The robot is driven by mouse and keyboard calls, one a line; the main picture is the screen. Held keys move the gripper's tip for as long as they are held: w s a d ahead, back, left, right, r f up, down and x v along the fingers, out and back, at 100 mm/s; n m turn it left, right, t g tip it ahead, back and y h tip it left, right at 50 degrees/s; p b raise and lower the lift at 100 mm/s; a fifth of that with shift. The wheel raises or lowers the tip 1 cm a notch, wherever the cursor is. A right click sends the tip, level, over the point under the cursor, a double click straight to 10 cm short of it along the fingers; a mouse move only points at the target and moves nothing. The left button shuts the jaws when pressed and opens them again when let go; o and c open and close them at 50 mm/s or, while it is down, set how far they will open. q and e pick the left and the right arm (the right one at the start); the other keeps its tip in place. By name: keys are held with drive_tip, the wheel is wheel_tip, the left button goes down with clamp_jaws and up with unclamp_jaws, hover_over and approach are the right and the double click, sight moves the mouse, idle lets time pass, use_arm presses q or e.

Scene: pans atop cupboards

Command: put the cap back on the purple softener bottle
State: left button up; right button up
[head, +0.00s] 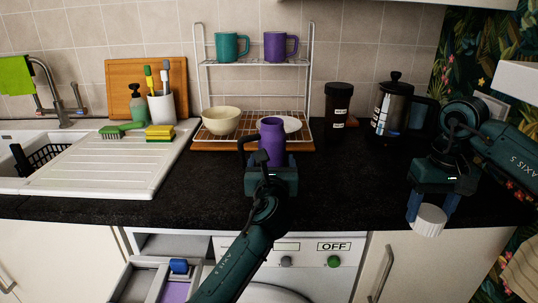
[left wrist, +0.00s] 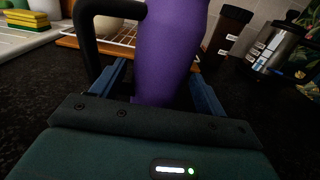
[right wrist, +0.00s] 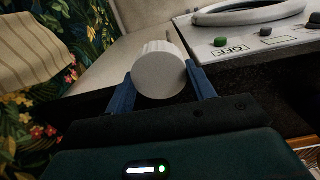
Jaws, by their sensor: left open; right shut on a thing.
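The purple softener bottle (head: 271,138), with a black handle (left wrist: 90,35) on its left, stands upright on the dark counter in front of the dish rack. Its top shows no cap. My left gripper (left wrist: 160,88) is open, with one finger on either side of the bottle's lower part; the bottle hides part of the fingers. The ribbed white cap (head: 428,220) is held between the fingers of my right gripper (head: 432,203), off to the right by the counter's front edge. The right wrist view shows the cap (right wrist: 160,70) between both fingertips.
A wire dish rack (head: 310,80) with mugs and a bowl (head: 221,121) stands behind the bottle. A dark jar (head: 338,104) and a French press (head: 393,105) stand at the back right. An open drawer (head: 150,275) juts out below. The counter between my grippers is clear.

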sight(272, 128)
use_arm(q)
drive_tip(key=shift+w, duration=0.15)
drive_tip(key=shift+c, duration=0.3)
